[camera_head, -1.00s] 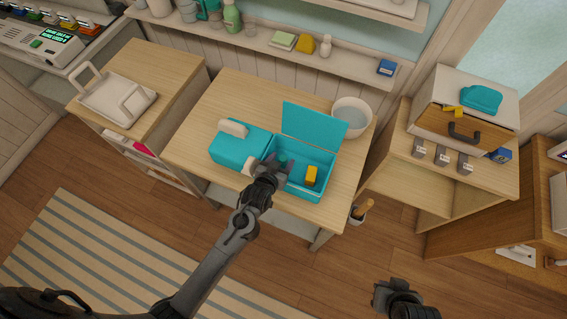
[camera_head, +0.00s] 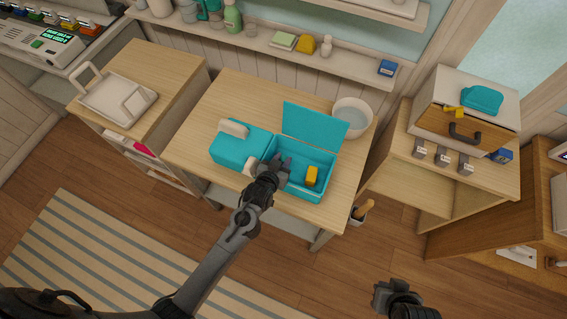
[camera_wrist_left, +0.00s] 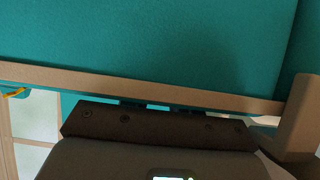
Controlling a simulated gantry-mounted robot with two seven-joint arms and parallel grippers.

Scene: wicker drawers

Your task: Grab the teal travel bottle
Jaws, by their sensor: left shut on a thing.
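A teal case (camera_head: 316,191) stands with its lid raised on the wooden table. My left gripper (camera_head: 281,163) reaches into its left end and is shut on a small teal thing, which looks like the travel bottle; the fingers hide most of it. In the left wrist view a teal surface (camera_wrist_left: 180,40) fills the top, with a pale bar across it and the dark gripper body below; the bottle cannot be made out there. My right gripper (camera_head: 385,293) is at the lower right, away from the table, and its jaws are unclear.
A yellow item (camera_head: 312,176) lies in the case. A white bowl (camera_head: 352,117) stands behind at right. The table's left part (camera_head: 205,115) is clear. A shelf (camera_head: 270,45) with bottles runs along the back.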

